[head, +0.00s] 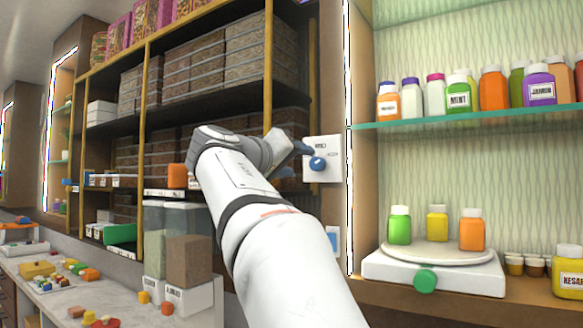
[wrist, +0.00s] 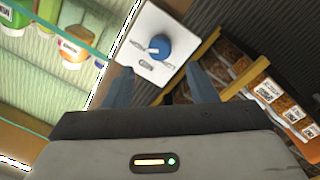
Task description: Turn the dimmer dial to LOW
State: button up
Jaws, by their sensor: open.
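The dimmer dial (head: 318,163) is a round blue knob on a white wall plate (head: 333,142). In the wrist view the dial (wrist: 160,45) sits above the gap between my fingertips, with a pale mark on its left side. Small labels surround it on the plate (wrist: 150,22), too small to read surely. My gripper (head: 303,152) is just left of the dial in the head view. Its two blue fingers show apart and empty in the wrist view (wrist: 162,82). I cannot tell whether a finger touches the dial or plate.
A lit glass shelf (head: 470,116) with several jars is right of the plate. Below it, a white turntable scale (head: 435,268) carries three bottles. Dark shelves with boxes (head: 195,70) stand left of the plate. A grey counter (head: 130,296) holds small coloured items.

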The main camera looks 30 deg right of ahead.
aim_at(314, 164)
jog(key=p+x, duration=0.1)
jog(key=x, duration=0.6)
jog(key=shift+p, duration=0.4)
jog(key=shift+c, duration=0.4)
jog(key=shift+f, duration=0.1)
jog(key=c, duration=0.9)
